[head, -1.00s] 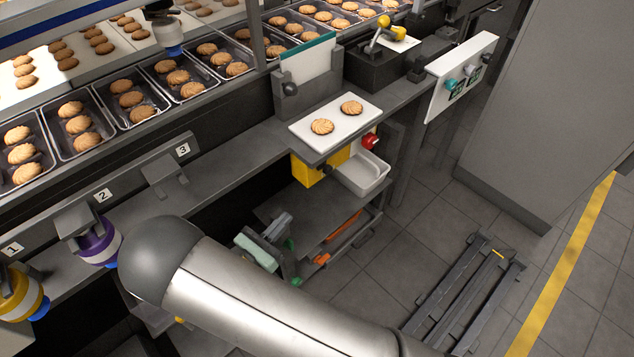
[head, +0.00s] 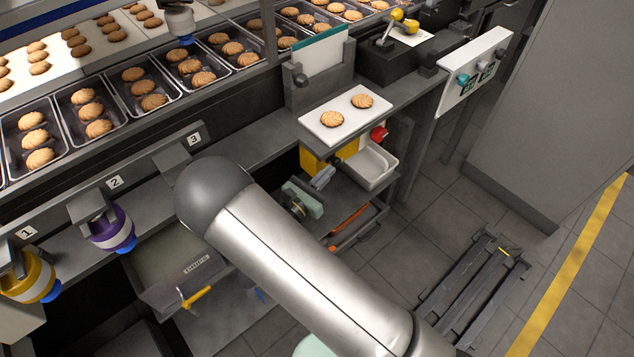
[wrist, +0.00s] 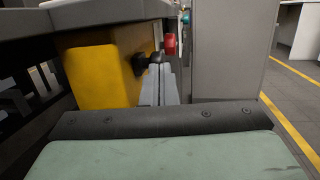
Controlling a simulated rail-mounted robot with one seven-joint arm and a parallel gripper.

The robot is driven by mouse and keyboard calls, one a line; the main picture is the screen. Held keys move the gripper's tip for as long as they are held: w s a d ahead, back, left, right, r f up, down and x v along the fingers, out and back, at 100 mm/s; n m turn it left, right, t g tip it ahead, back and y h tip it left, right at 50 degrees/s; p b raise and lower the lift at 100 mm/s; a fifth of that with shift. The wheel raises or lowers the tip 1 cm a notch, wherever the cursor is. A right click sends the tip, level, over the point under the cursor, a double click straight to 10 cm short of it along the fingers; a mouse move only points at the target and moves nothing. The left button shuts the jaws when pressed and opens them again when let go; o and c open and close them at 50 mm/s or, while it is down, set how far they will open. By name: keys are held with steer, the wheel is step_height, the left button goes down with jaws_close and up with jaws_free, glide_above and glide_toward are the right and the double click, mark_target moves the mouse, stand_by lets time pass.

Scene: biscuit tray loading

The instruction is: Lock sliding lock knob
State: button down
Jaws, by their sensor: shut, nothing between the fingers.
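A dark round knob (wrist: 155,58) shows in the wrist view by the right edge of a yellow box (wrist: 104,74). The frames do not make clear whether it is the sliding lock knob. My gripper (wrist: 159,72) is shut and empty, its grey fingertips just below and beside this knob. I cannot tell whether they touch. A red knob (wrist: 170,43) is just beyond. In the head view my gripper (head: 323,177) is under the bench edge, close to the yellow box (head: 313,162); the dark knob is not discernible there. The red knob (head: 379,133) shows to the right.
A white board with two biscuits (head: 318,116) lies on the bench above the yellow box. A white bin (head: 372,170) is right of my gripper. A shelf with an orange bar (head: 350,219) is below. A dark knob (head: 300,81) is on the upright holder.

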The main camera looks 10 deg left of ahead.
steer(key=shift+w, duration=0.1)
steer(key=shift+d+f+x, duration=0.15)
steer(key=shift+x, duration=0.65)
steer(key=shift+d+f+x, duration=0.1)
steer(key=shift+x, duration=0.75)
steer(key=shift+d+f+x, duration=0.15)
steer(key=shift+x, duration=0.65)
steer(key=shift+r, duration=0.1)
steer(key=shift+s, duration=0.2)
steer(key=v, duration=1.4)
steer(key=shift+s+a, duration=0.1)
steer(key=shift+a, duration=0.05)
